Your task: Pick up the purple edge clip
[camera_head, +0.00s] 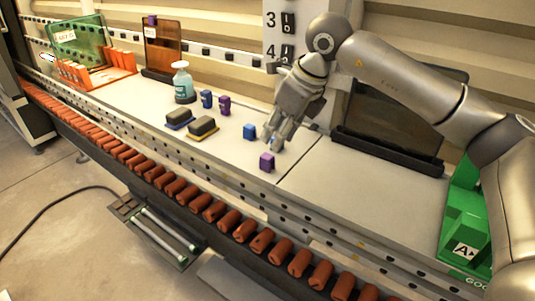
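A small purple edge clip (267,161) stands on the light worktop near its front edge. A second purple clip (224,105) stands further back, to the left. My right gripper (273,145) points down just behind and above the front purple clip. The clip's front shows clear of the fingers, and no grip on it is visible. The fingers overlap in this view, so their opening is unclear. My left gripper is out of view.
Blue clips stand on the worktop, one (249,131) left of my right gripper and one (206,98) further back. Two sponge-like blocks (203,127) and a spray bottle (183,83) are to the left. A dark glass panel (400,110) stands in a rack behind my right arm. Red-brown rollers (214,211) line the front.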

